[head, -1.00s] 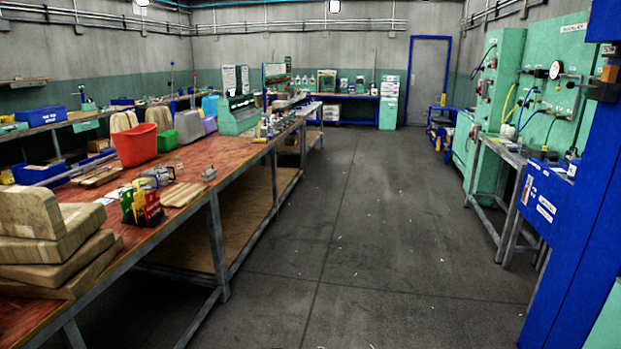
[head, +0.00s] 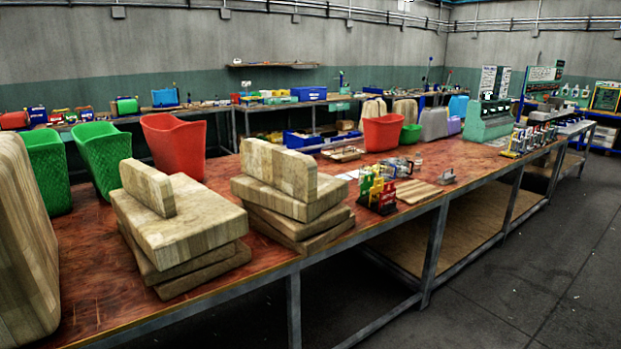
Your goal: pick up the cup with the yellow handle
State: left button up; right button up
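I cannot make out a cup with a yellow handle for certain. Some small clear cup-like items (head: 397,166) stand on the long red-brown workbench (head: 425,212), too small to tell their handle colours. Just in front of them is a small rack of yellow, green and red pieces (head: 377,191), near the bench's front edge. Neither of my grippers is in view.
Stacks of wooden blocks (head: 180,225) and (head: 292,195) fill the near bench, with red (head: 175,146) and green bins (head: 103,158) behind. A thin wooden board (head: 418,190) lies by the rack. The grey floor (head: 505,270) at right is clear.

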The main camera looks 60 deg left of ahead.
aim_at(365, 169)
jog(key=u, duration=1.5)
jog(key=i+l+z, duration=0.25)
jog(key=i+l, duration=0.15)
jog(key=i+l+z, duration=0.3)
jog(key=i, duration=0.35)
jog(key=i+l+z, duration=0.1)
jog(key=i+z, duration=0.15)
jog(key=i, duration=0.3)
jog(key=i+z, duration=0.25)
jog(key=i, duration=0.3)
